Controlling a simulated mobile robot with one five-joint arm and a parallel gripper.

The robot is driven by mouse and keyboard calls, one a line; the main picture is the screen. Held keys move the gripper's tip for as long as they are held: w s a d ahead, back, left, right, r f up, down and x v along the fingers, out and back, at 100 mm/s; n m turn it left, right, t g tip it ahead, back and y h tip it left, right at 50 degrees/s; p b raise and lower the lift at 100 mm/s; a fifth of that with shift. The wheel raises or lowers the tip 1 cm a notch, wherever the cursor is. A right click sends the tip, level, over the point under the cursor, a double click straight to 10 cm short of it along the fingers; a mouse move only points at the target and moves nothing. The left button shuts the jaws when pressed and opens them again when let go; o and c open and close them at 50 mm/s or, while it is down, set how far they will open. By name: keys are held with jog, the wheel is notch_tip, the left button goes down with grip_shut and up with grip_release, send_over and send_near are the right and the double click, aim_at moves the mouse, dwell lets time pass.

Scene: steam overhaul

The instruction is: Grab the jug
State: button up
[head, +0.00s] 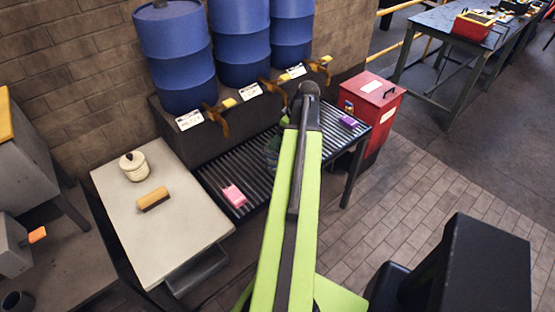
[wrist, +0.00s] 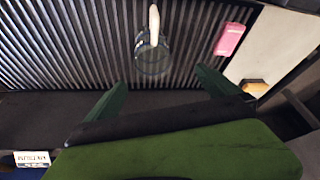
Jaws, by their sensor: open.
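A clear glass jug (wrist: 152,58) with a pale handle stands on the slatted dark grate (wrist: 60,40), in the upper middle of the wrist view. My gripper (wrist: 160,80) is open and empty. Its two dark green fingers point toward the jug, one on each side of its line in the picture, and the jug shows beyond the tips. In the head view my green arm reaches over the grate (head: 212,181) and hides part of it. A dark greenish shape beside the arm there is too unclear to tell as jug or finger.
A pink block (head: 234,195) lies on the grate near the pale table (head: 190,240), which bears a lidded pot (head: 134,168) and a brush (head: 153,199). A purple block (head: 348,121) lies at the grate's right. Blue drums (head: 180,60) with taps overhang the back. A red bin (head: 375,112) stands right.

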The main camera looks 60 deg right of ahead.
aim_at(274, 157)
jog(key=b+x, duration=0.3)
jog(key=s+d+b+x, duration=0.1)
jog(key=b+x, duration=0.7)
jog(key=shift+d+f, duration=0.35)
jog(key=shift+f, duration=0.15)
jog(key=b+x, duration=0.5)
jog(key=shift+s+f+b, duration=0.1)
jog(key=shift+f+b, duration=0.15)
jog(key=shift+b, duration=0.05)
jog(key=shift+r, duration=0.2)
jog(key=c, duration=1.6)
jog(key=shift+c, duration=0.2)
